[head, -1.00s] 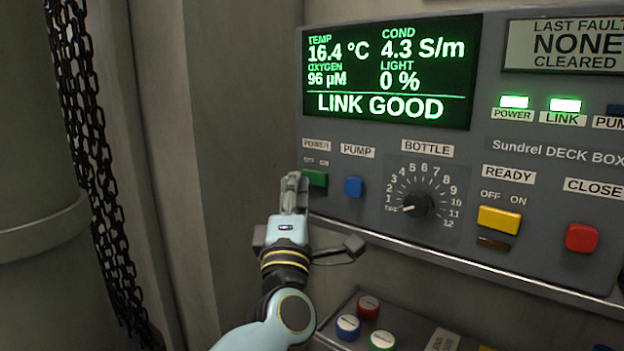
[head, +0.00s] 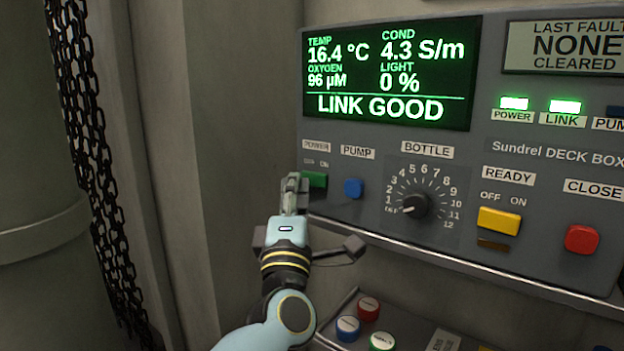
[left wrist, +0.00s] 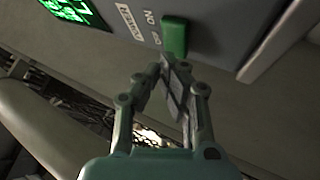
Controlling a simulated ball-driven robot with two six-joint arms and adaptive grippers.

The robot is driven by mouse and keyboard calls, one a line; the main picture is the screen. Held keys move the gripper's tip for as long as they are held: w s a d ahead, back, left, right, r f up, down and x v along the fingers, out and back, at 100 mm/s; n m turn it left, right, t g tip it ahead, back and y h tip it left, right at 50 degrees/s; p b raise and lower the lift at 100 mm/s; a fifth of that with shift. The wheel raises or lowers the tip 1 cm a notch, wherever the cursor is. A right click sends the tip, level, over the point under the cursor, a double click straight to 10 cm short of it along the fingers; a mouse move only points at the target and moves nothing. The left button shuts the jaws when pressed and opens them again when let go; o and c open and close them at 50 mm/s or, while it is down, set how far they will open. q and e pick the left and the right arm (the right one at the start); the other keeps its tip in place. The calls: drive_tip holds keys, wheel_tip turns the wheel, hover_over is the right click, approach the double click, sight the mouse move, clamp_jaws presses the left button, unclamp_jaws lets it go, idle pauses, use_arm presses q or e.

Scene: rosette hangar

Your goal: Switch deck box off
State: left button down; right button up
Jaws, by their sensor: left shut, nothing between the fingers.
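The deck box (head: 470,260) is a grey panel on the wall with a lit green screen (head: 388,75) reading LINK GOOD. Its green power switch (head: 315,179) is at the panel's left edge under the POWER label; the switch also shows in the left wrist view (left wrist: 174,38). The POWER lamp (head: 514,102) and LINK lamp (head: 565,106) are lit green. My left gripper (head: 292,182) is shut and empty, its fingertips close beside the green switch; I cannot tell whether they touch it. In the left wrist view its fingertips (left wrist: 168,65) are just below the switch.
A blue pump button (head: 354,188), a bottle dial (head: 415,206), a yellow ready switch (head: 499,220) and a red close button (head: 582,238) sit to the right. A lower tray (head: 343,306) holds several coloured caps. A chain (head: 92,150) hangs at the left.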

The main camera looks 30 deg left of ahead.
use_arm(q)
drive_tip(key=shift+w, duration=0.1)
idle(0.3)
drive_tip(key=shift+w, duration=0.35)
drive_tip(key=shift+w+a, duration=0.1)
drive_tip(key=shift+w, duration=0.05)
idle(0.7)
drive_tip(key=shift+s+d, duration=0.2)
drive_tip(key=shift+s, duration=0.3)
drive_tip(key=s+p, duration=0.1)
drive_tip(key=s, duration=0.4)
drive_tip(key=shift+d, duration=0.15)
